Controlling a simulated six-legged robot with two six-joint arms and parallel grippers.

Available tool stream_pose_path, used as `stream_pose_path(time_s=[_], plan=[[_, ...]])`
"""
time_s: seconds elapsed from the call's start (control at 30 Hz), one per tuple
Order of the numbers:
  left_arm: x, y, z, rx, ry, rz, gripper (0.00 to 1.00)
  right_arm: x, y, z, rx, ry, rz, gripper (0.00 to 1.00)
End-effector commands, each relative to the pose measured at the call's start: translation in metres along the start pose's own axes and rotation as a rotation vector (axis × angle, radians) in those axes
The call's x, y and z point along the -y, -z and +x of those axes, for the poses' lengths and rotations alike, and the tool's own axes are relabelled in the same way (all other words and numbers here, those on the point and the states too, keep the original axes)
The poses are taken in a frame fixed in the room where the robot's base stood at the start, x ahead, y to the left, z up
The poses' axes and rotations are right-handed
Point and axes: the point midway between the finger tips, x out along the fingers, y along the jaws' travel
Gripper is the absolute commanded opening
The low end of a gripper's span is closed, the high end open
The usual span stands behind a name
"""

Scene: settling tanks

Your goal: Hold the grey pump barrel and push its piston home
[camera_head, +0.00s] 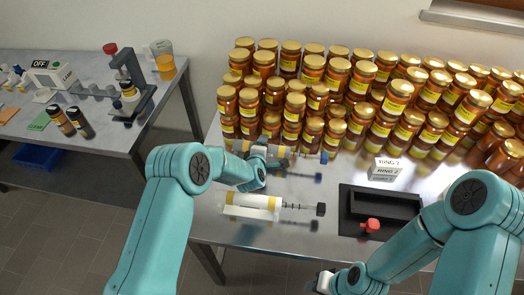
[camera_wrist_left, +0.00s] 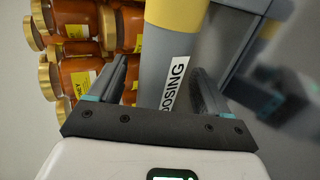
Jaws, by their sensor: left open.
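The grey pump barrel (camera_head: 280,151) has yellow bands and lies crosswise on the steel table in front of the jars. Its piston rod sticks out to the right and ends in a blue knob (camera_head: 323,157). My left gripper (camera_head: 268,158) is at the barrel, its hand hiding part of it. In the left wrist view the barrel (camera_wrist_left: 180,45), marked "DOSING", lies between the open fingers (camera_wrist_left: 158,85), with a gap at the right finger; contact at the left finger is unclear. My right gripper (camera_head: 323,282) is low at the bottom edge, away from the pump; its jaws are unclear.
A white, yellow-banded pump (camera_head: 250,201) with a dark knob lies nearer the front edge. Many honey-coloured jars (camera_head: 375,90) crowd the back. A black tray (camera_head: 352,205), a red knob (camera_head: 371,225) and a small sign (camera_head: 386,166) are on the right.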

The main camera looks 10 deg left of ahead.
Motion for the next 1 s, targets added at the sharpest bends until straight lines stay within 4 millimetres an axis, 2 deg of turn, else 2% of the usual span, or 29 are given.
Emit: stream_pose_path(time_s=[0.17,0.5,0.6,0.77,1.0], plan=[[-0.001,-0.001,-0.017,0.001,0.001,0.0,0.78,0.0,0.0,0.0,0.0,0.0,0.0,0.43],[-0.001,-0.001,-0.088,0.002,0.001,0.001,0.78,0.0,0.0,0.0,0.0,0.0,0.0,0.43],[0.0,0.0,-0.104,0.002,0.002,0.001,0.78,0.0,0.0,0.0,0.0,0.0,0.0,0.43],[0.0,0.0,-0.118,0.001,0.001,0.0,0.78,0.0,0.0,0.0,0.0,0.0,0.0,0.43],[0.0,0.0,-0.12,0.0,0.0,0.0,0.78,0.0,0.0,0.0,0.0,0.0,0.0,0.43]])
